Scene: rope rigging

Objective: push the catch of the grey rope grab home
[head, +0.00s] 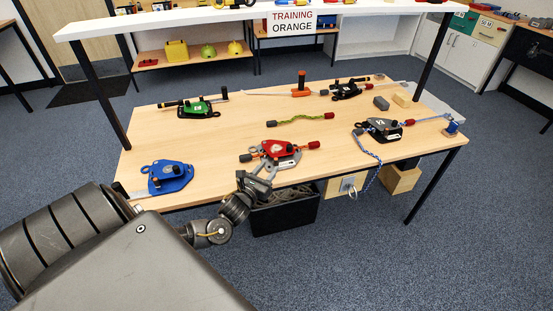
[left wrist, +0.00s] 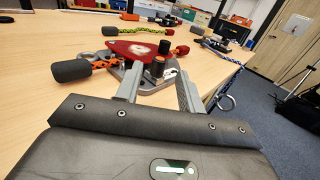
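A dark grey rope grab (head: 382,128) with a black knob lies on the right of the table, with blue-and-white rope at it; it appears small at the upper right of the left wrist view (left wrist: 214,45). My left gripper (head: 262,172) is at the front of a different grab, with a red plate (head: 279,148) over grey metal. In the left wrist view my fingers (left wrist: 160,92) are apart, with the red grab's black, orange-banded knob (left wrist: 158,67) just beyond and between them. Contact cannot be told. The catch of the grey grab is too small to make out. My right gripper is not in view.
A blue grab (head: 168,178) lies front left and a green one (head: 200,108) behind it. A short green rope (head: 300,119) lies behind the red grab. A white shelf (head: 240,18) spans above the table. A dark bin (head: 285,212) stands below the front edge.

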